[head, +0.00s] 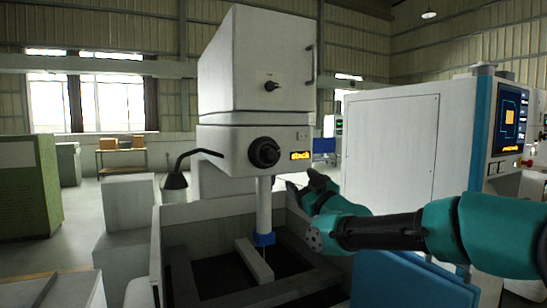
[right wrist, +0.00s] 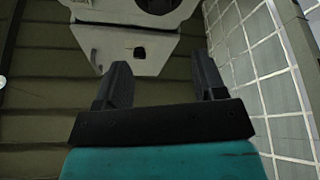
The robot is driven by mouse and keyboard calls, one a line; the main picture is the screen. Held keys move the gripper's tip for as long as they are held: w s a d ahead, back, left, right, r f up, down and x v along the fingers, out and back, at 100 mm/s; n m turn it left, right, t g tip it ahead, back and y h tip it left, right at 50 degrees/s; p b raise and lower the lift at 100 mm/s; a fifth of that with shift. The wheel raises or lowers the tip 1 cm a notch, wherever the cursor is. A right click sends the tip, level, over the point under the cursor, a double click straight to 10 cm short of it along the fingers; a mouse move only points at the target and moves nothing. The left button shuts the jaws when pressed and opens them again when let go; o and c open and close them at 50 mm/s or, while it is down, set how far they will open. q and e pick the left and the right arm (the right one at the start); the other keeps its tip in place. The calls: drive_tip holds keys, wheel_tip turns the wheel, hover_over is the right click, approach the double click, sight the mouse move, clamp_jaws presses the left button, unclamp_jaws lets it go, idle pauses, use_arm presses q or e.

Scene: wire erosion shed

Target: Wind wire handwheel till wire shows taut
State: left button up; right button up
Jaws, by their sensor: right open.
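The black round handwheel (head: 264,153) is on the front of the white machine head (head: 225,150). To its right, a small amber display (head: 301,155) appears to read "slack". A thin wire (head: 265,256) shows faintly below the blue-tipped column. My right gripper (head: 307,182) is open and empty, below and right of the handwheel, apart from it. In the right wrist view its two dark fingers (right wrist: 162,82) are spread. Beyond them is a white machine part (right wrist: 130,45) with a dark round shape at the top edge; I cannot tell if that is the handwheel. My left gripper is not in view.
A grey tank (head: 190,215) with a dark inside stands below the head. A black lamp (head: 174,182) on a bent arm hangs left of the column. A white cabinet with a control screen (head: 510,118) stands at right. Open air lies between my right gripper and the handwheel.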

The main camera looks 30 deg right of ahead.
sight(272, 155)
drive_tip(key=x, duration=1.5)
drive_tip(key=shift+w, duration=0.15)
drive_tip(key=shift+c, duration=0.5)
drive_tip(key=c, duration=0.8)
drive_tip(key=shift+m+h, duration=0.4)
drive_tip(key=shift+m, duration=0.3)
drive_tip(key=m+h, duration=0.2)
drive_tip(key=m, duration=0.1)
drive_tip(key=shift+m, duration=0.4)
drive_tip(key=shift+m+h, duration=0.75)
drive_tip(key=shift+m, duration=0.65)
drive_tip(key=shift+m+h, duration=0.75)
drive_tip(key=shift+m, duration=0.65)
